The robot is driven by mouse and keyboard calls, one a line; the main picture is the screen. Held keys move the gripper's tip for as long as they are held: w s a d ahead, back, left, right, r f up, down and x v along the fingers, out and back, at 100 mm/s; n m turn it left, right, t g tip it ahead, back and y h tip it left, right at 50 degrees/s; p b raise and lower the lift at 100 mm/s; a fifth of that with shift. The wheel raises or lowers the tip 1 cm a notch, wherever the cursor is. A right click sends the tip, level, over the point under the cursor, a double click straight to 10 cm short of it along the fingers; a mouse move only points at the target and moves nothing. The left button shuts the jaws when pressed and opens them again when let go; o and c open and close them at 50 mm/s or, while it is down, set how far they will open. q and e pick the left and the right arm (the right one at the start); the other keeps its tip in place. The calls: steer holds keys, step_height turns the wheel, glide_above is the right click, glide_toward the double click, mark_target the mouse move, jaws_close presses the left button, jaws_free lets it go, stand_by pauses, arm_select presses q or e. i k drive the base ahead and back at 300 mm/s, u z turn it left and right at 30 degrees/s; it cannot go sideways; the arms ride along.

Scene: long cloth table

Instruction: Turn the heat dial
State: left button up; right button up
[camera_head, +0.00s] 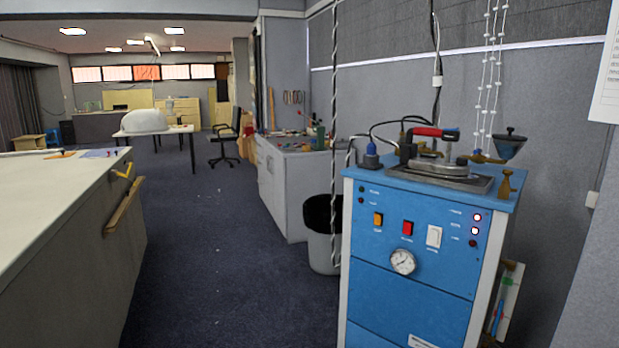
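A blue steam-iron station (410,255) stands at the right. A round white dial with a dark pointer (402,262) is on its front panel; I cannot tell whether it is the heat dial or a pressure gauge. An iron (437,166) with a red handle (432,132) rests on a dark pad on top of the station. No separate heat knob can be made out on the iron at this size. Neither of my grippers is in view.
The front panel has an orange switch (378,219), a red switch (407,228), a white switch (434,236) and lit lamps. A bin (322,250) stands left of the station. A long pale table (50,190) is at the left. Carpet (220,260) between them is clear.

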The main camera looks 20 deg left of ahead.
mark_target(460, 161)
steer(key=u, duration=0.55)
steer(key=i, duration=0.65)
steer(key=u, duration=1.7)
steer(key=i, duration=1.05)
steer(key=u, duration=1.1)
